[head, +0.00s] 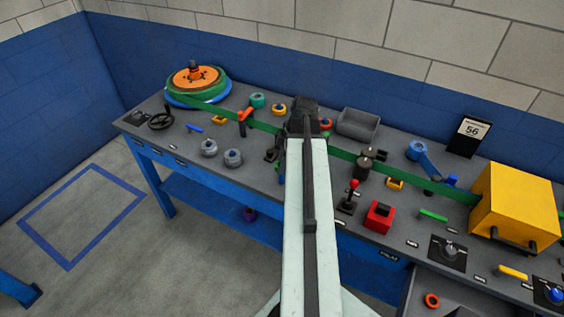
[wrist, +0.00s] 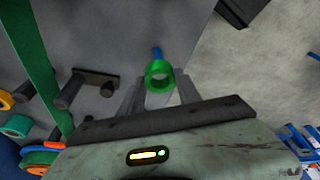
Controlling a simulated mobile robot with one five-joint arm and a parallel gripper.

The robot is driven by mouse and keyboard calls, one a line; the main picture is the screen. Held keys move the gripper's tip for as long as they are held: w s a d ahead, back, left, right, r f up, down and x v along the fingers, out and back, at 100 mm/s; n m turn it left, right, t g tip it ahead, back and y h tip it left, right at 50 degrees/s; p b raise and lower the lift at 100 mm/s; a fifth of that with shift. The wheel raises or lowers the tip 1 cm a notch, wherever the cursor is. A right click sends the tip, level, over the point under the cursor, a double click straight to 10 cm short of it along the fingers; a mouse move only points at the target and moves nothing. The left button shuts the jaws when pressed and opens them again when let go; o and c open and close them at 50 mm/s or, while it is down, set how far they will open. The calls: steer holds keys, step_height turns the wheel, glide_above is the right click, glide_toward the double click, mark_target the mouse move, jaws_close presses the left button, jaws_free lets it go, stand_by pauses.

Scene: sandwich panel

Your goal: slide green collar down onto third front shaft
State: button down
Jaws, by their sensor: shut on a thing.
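The green collar (wrist: 158,75) is a short ring near the middle of the wrist view. My gripper (wrist: 159,83) is shut on it, with a grey finger on either side. A blue shaft (wrist: 156,53) shows just beyond the collar's far rim. I cannot tell whether the collar is around the shaft or only above it. In the head view my pale arm hides the collar, the fingers and this spot on the bench. Two grey round pieces with bluish tops, one on the left (head: 209,147) and one on the right (head: 232,157), stand near the bench's front edge.
A green belt (head: 340,154) runs along the bench (head: 185,135) to a yellow box (head: 515,210). A dark bracket with pegs (wrist: 75,90) lies left of my gripper in the wrist view. A grey bin (head: 358,124) and a red block (head: 379,217) are right of my arm.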

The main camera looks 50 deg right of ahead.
mark_target(283, 183)
steer(key=shift+f, duration=0.15)
steer(key=shift+f+b, duration=0.9)
steer(key=shift+b, duration=0.15)
steer(key=shift+f+b, duration=2.5)
steer(key=c, duration=0.7)
jaws_free()
steer(key=shift+c, duration=0.2)
